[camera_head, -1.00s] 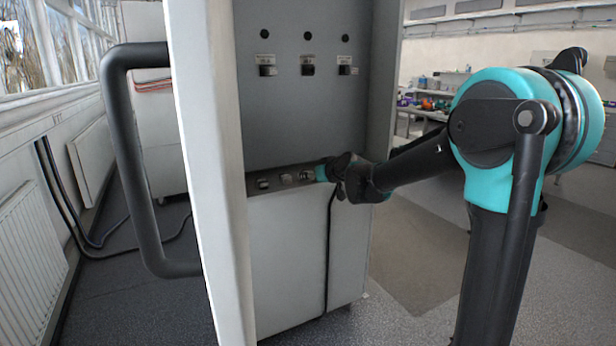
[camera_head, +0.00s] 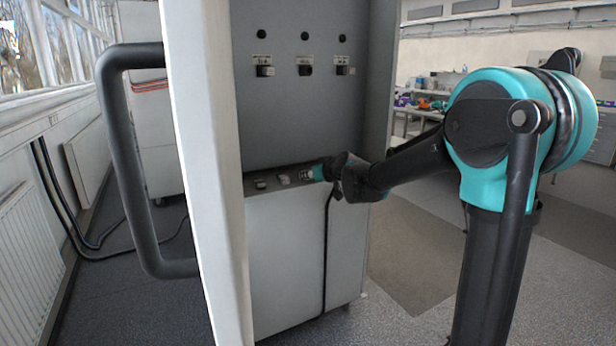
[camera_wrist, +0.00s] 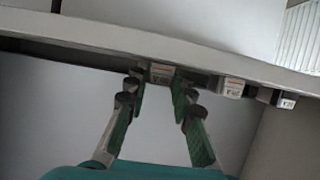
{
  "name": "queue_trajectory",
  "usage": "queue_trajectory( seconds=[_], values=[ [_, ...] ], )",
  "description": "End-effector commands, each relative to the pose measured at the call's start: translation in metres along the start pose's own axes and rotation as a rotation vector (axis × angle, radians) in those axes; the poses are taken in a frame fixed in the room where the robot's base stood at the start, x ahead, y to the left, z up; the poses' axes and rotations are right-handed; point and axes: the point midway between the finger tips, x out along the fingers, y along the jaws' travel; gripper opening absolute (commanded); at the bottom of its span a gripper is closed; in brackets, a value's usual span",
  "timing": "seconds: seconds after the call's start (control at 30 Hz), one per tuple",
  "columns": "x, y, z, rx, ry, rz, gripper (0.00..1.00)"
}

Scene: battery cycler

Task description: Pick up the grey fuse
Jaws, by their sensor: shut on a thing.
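My gripper (camera_head: 318,172) is at the ledge of the cabinet in the head view. In the wrist view its two green-and-dark fingers (camera_wrist: 158,85) stand on either side of a greyish fuse (camera_wrist: 160,73) with a pale label, and they are shut on it. In the head view this fuse (camera_head: 305,174) shows only as a small shape at the fingertips. Whether it is clear of its seat cannot be told. Two other fuses sit along the ledge, a middle one (camera_head: 283,180) and a darker left one (camera_head: 260,184). The wrist view shows them to the right of the held fuse.
The cabinet's upper panel (camera_head: 300,115) carries three labelled fuse holders. An open door with a large dark handle (camera_head: 125,160) stands at the left. A black cable (camera_head: 326,250) hangs down the cabinet front. Floor is free to the right.

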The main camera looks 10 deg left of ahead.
Motion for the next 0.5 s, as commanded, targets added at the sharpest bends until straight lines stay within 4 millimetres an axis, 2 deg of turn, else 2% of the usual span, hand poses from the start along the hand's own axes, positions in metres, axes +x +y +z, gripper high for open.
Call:
queue_trajectory(
  seconds=[0.13,0.27,0.5],
  values=[
    [-0.004,0.0,-0.008,0.0,0.0,0.0,0.0],
    [-0.011,0.0,-0.025,0.0,0.0,0.0,0.0],
    [-0.036,0.0,-0.084,0.0,0.0,0.0,0.0]
  ],
)
